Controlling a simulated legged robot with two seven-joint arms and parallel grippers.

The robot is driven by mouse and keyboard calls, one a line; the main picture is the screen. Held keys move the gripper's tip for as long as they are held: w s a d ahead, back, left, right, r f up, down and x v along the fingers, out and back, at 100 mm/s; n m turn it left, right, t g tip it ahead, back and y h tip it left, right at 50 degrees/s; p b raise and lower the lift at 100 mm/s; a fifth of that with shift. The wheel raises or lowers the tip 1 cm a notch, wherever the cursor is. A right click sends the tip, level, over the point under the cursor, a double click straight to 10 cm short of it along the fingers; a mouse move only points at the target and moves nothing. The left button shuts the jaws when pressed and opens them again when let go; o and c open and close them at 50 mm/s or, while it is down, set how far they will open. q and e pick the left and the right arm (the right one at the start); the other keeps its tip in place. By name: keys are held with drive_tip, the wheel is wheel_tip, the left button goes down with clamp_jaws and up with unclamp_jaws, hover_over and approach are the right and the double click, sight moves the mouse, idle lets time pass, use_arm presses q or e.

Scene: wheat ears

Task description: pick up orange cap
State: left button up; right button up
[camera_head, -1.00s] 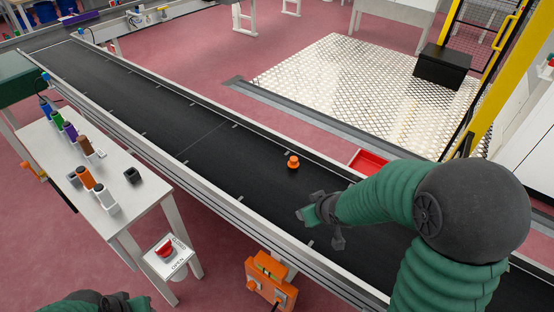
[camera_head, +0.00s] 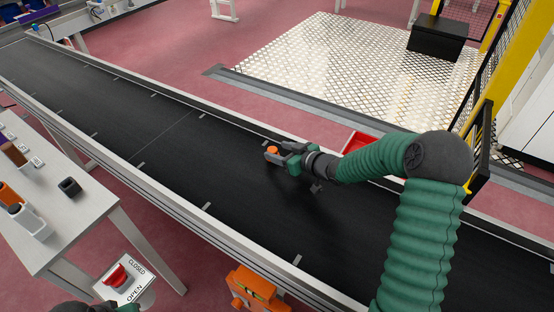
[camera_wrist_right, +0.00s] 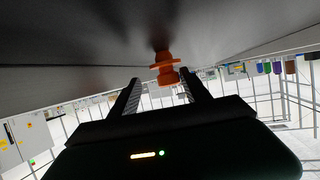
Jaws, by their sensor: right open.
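The orange cap (camera_head: 271,150) stands on the black conveyor belt (camera_head: 180,150), close to its far edge. My right gripper (camera_head: 281,154) reaches over the belt from the right, with its fingers at the cap and partly hiding it. In the right wrist view the cap (camera_wrist_right: 165,70) shows just beyond and between the two open fingertips (camera_wrist_right: 162,84). The jaws are apart, and I see no finger pressed on the cap. A small dark part of my left arm shows at the bottom left of the head view; its gripper jaws cannot be made out.
A red bin (camera_head: 362,142) stands beyond the belt, behind my right arm. A white table (camera_head: 95,225) with several bottles is at the left. The belt left of the cap is clear.

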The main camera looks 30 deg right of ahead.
sight(268, 149)
drive_tip(key=w+a, duration=0.1)
drive_tip(key=w+a+f+b, duration=0.1)
drive_tip(key=w+a, duration=0.1)
drive_tip(key=w, duration=0.1)
drive_tip(key=shift+f+b, duration=0.3)
drive_tip(key=shift+b, duration=0.1)
drive_tip(key=shift+w+a, duration=0.2)
drive_tip(key=shift+w, duration=0.1)
drive_tip(key=shift+d, duration=0.35)
drive_tip(key=shift+s+d+f, duration=0.1)
drive_tip(key=shift+d+f, duration=0.05)
drive_tip(key=shift+d, duration=0.3)
drive_tip(key=c, duration=0.4)
drive_tip(key=shift+c, duration=1.4)
use_arm(q)
drive_tip(key=shift+a+f, duration=0.95)
drive_tip(key=shift+f, duration=0.25)
use_arm(e)
drive_tip(key=shift+a, duration=0.5)
clamp_jaws()
